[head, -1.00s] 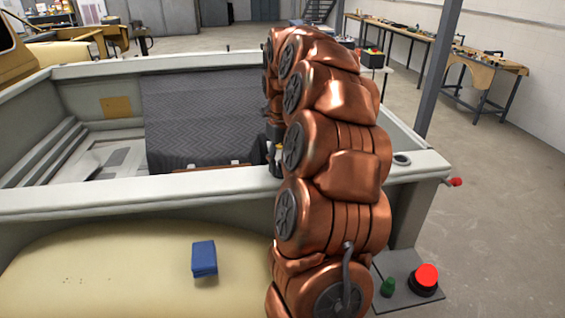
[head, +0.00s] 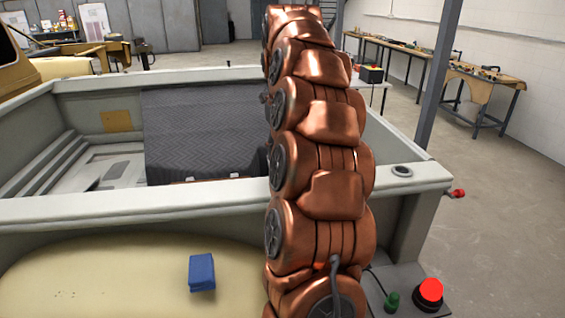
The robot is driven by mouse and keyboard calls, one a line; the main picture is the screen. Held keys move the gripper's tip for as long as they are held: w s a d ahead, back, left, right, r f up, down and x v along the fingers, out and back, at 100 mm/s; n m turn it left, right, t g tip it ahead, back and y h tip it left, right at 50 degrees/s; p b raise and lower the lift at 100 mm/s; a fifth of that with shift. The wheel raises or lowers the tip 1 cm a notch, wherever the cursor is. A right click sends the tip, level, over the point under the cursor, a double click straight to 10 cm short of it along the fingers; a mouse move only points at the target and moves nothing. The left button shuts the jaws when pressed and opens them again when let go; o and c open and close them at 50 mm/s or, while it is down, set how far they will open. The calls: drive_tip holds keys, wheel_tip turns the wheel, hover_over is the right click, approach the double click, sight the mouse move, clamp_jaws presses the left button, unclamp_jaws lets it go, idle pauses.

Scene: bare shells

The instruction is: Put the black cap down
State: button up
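I cannot make out the black cap in the head view. My gripper is not in view either; my copper arm rises through the middle of the picture and hides what lies behind it. Whether the gripper holds anything is hidden. A round grey ring with a dark centre (head: 402,171) sits on the right corner of the bed rim; I cannot tell if it is a cap or an opening.
A pale truck bed (head: 90,211) spans the view, with a dark patterned cloth (head: 200,130) draped inside. A blue block (head: 202,272) lies on the cream surface in front. A red button (head: 429,291) is at lower right. Workbenches (head: 484,80) stand at the back right.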

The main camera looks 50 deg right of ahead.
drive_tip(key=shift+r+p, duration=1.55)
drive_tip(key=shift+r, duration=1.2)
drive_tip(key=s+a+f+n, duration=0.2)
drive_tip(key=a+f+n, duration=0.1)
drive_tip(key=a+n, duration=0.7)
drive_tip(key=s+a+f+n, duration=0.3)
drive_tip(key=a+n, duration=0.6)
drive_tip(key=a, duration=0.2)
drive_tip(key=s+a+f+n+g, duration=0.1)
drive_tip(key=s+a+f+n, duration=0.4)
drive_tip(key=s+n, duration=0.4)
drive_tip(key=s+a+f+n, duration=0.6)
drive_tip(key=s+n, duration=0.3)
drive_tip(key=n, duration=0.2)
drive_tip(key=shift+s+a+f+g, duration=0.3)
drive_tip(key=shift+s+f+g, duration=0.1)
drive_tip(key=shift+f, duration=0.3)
